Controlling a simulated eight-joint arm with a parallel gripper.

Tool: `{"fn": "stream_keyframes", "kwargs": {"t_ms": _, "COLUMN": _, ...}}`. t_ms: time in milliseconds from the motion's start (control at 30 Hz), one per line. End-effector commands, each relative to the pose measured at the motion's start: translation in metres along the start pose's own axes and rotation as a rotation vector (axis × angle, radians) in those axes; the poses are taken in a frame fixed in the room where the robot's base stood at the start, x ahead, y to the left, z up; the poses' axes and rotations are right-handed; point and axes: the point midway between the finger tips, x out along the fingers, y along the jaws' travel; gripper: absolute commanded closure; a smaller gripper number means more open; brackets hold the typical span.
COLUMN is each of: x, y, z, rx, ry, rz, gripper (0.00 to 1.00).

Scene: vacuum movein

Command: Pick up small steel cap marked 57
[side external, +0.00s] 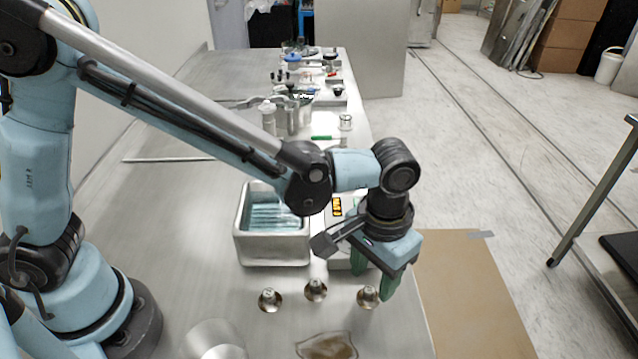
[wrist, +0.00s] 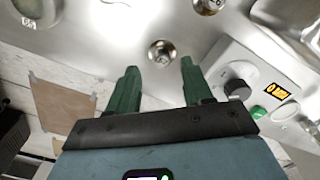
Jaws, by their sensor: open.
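Three small steel caps stand in a row on the steel table in the side external view: a left one (side external: 270,299), a middle one (side external: 316,290) and a right one (side external: 368,296). Marks on them are too small to read, so I cannot tell which is 57. My gripper (side external: 374,286) points down over the right cap, its green fingers apart. In the wrist view, one cap (wrist: 161,52) shows just beyond and between the open fingertips (wrist: 158,72), with nothing gripped. A second cap (wrist: 208,5) is partly cut off at the top edge.
A device with a black knob (wrist: 237,89) and orange display stands close by. A steel bath (side external: 272,250) stands behind the caps. A clear piece with a brown patch (side external: 327,346) and a steel cone (side external: 214,338) lie in front. The table's right edge is close.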

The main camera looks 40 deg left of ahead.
Motion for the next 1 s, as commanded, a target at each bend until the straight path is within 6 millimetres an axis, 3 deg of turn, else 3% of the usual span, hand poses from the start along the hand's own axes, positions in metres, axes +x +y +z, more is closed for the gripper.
{"fn": "stream_keyframes", "kwargs": {"t_ms": 300, "x": 0.038, "y": -0.003, "z": -0.002, "rx": 0.000, "ry": 0.000, "rz": 0.001, "gripper": 0.50}}
{"fn": "stream_keyframes", "kwargs": {"t_ms": 600, "x": 0.040, "y": -0.003, "z": -0.002, "rx": 0.000, "ry": 0.000, "rz": 0.001, "gripper": 0.51}}
{"fn": "stream_keyframes", "kwargs": {"t_ms": 900, "x": 0.040, "y": -0.003, "z": -0.002, "rx": 0.000, "ry": 0.000, "rz": 0.001, "gripper": 0.97}}
{"fn": "stream_keyframes", "kwargs": {"t_ms": 1000, "x": 0.040, "y": -0.003, "z": -0.002, "rx": 0.000, "ry": 0.000, "rz": 0.001, "gripper": 1.00}}
